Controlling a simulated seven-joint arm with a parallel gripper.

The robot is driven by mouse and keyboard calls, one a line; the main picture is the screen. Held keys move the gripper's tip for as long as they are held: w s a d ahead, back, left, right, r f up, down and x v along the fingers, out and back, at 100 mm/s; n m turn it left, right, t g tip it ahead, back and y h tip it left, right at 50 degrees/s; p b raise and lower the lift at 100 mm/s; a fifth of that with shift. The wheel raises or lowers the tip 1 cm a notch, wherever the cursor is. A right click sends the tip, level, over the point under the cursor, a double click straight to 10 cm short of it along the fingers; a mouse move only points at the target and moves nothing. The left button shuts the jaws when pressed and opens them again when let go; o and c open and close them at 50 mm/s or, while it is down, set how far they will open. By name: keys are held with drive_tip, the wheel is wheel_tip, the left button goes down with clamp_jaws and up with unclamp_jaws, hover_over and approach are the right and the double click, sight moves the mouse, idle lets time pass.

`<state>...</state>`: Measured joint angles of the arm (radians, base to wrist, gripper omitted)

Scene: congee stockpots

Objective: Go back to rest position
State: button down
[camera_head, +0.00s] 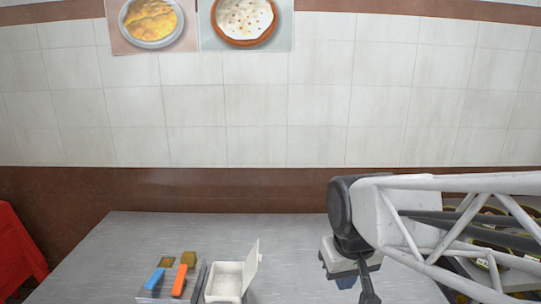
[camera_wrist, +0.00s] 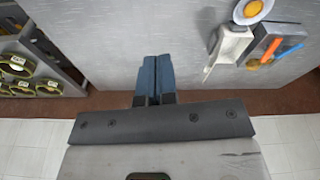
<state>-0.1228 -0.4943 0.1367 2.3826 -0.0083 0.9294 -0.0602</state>
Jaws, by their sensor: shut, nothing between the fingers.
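My gripper (camera_wrist: 152,62) shows in the wrist view with its two blue fingers together and nothing between them. It hangs above the grey table, apart from everything on it. In the head view my arm reaches in from the right, and the wrist is over the right part of the table (camera_head: 295,235). The fingers are hard to make out there.
A white box (camera_head: 224,284) with its lid raised stands at the table's front. Left of it are a blue item (camera_head: 154,278), an orange item (camera_head: 180,280) and brown blocks (camera_head: 188,258). A shelf with several round items (camera_wrist: 18,65) stands beside the table.

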drive_tip(key=s+d+f+m, duration=0.1)
drive_tip(key=s+d+m, duration=0.1)
drive_tip(key=s+d, duration=0.3)
drive_tip(key=s, duration=0.3)
drive_tip(key=shift+s, duration=0.25)
